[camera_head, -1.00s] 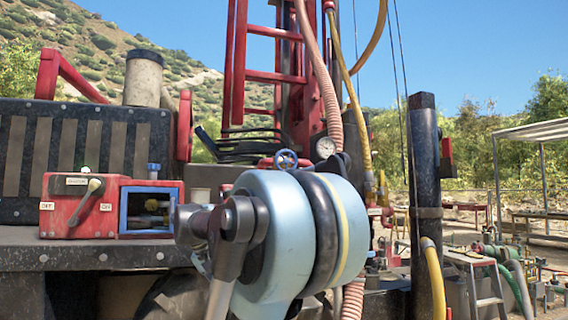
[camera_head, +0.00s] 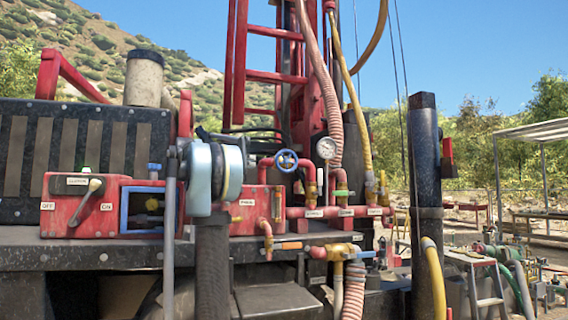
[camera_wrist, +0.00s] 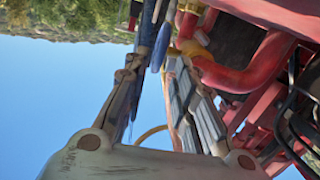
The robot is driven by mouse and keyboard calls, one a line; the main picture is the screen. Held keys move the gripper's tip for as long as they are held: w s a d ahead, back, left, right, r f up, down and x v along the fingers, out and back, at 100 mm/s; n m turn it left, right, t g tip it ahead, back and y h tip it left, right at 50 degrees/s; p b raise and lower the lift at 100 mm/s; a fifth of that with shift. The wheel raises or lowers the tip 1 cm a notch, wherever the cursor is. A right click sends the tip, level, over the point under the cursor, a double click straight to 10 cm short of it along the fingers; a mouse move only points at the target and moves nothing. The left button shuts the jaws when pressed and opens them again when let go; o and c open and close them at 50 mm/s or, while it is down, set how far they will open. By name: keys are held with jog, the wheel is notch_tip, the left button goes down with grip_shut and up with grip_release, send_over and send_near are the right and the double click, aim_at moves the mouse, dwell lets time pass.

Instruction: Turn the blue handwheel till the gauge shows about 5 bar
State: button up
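The blue handwheel (camera_head: 286,160) sits on red pipework near the middle of the head view. The round white gauge (camera_head: 326,148) stands just right of it; its needle is too small to read. In the wrist view my gripper (camera_wrist: 158,55) shows two fingers spread apart, with nothing seen clamped between them. A narrow blue shape, likely the handwheel (camera_wrist: 163,40) seen nearly edge-on, lies near the fingertips. I cannot tell whether they touch. In the head view my arm is left of the handwheel, and my gripper cannot be made out there.
A red box with a lever (camera_head: 83,205) and a blue-framed opening (camera_head: 142,208) are at left. Red pipes with labels (camera_head: 330,212) and brass fittings run below the gauge. A ribbed hose (camera_head: 329,100) and a dark post (camera_head: 425,170) stand right. Open sky shows beside the fingers.

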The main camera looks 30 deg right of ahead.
aim_at(286, 159)
jog(key=shift+m+h, duration=0.3)
jog(key=shift+m, duration=0.1)
jog(key=x, duration=0.5)
jog(key=r+x, duration=0.1)
jog(key=x, duration=0.5)
jog(key=w+r+x, duration=0.1)
jog(key=x, duration=0.5)
jog(key=shift+d, duration=0.3)
jog(key=shift+c, duration=0.2)
grip_shut()
